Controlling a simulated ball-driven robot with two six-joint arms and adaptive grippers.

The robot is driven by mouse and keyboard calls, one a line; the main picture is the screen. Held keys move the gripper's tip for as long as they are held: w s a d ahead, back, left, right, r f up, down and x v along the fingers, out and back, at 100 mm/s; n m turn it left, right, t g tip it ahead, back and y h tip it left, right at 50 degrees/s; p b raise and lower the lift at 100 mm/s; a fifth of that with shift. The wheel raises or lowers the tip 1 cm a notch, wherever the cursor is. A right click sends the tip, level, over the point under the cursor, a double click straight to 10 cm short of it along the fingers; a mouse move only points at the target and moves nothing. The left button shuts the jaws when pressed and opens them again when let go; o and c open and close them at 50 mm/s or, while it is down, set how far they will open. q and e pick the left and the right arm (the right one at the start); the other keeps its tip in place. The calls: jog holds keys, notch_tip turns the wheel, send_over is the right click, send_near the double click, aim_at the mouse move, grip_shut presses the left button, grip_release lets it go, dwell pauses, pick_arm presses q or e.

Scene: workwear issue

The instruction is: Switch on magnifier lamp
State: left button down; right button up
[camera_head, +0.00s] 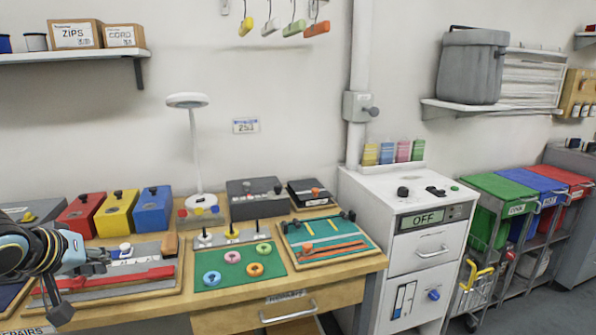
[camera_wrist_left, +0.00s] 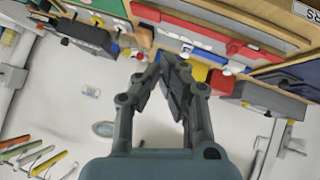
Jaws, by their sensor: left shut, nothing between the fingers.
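The white magnifier lamp (camera_head: 194,150) stands upright at the back of the wooden workbench, with its round head on a thin pole. Red, yellow and blue knobs sit low at its foot. I cannot tell whether it is lit. My left gripper (camera_head: 104,262) is over the front left of the bench, near the board with the red strip, to the left of the lamp and apart from it. In the left wrist view my left gripper (camera_wrist_left: 172,60) is shut and empty. My right gripper is not in view.
Red, yellow and blue boxes (camera_head: 153,208) stand between my left gripper and the lamp's foot. A green mat (camera_head: 237,273) with coloured rings and upright pegs lies in front of the lamp. A grey box (camera_head: 257,197) stands right of it. A white cabinet (camera_head: 410,205) reads OFF.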

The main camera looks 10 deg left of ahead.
pick_arm(q)
jog(key=s+d+f+g+b, duration=0.1)
jog(key=s+f+g+b, duration=0.15)
jog(key=s+f, duration=0.7)
jog(key=s+d+f+n+g+b, duration=0.15)
jog(key=f+b, duration=0.25)
jog(key=f, duration=1.3)
jog(key=s+d+f+m+g+b, duration=0.1)
jog(key=s+d+f+b, duration=0.15)
jog(key=s+f, duration=0.75)
jog(key=s+d+f+m+g+b, duration=0.1)
jog(key=s+d+f+m, duration=0.3)
jog(key=s+f, duration=0.7)
jog(key=s+d+f+m+g+h+b, duration=0.1)
jog(key=s+d+f+m, duration=0.3)
jog(key=s+f, duration=0.7)
jog(key=shift+s+d+g+b, duration=0.6)
jog(key=shift+d+g+b, duration=0.25)
jog(key=shift+d, duration=0.25)
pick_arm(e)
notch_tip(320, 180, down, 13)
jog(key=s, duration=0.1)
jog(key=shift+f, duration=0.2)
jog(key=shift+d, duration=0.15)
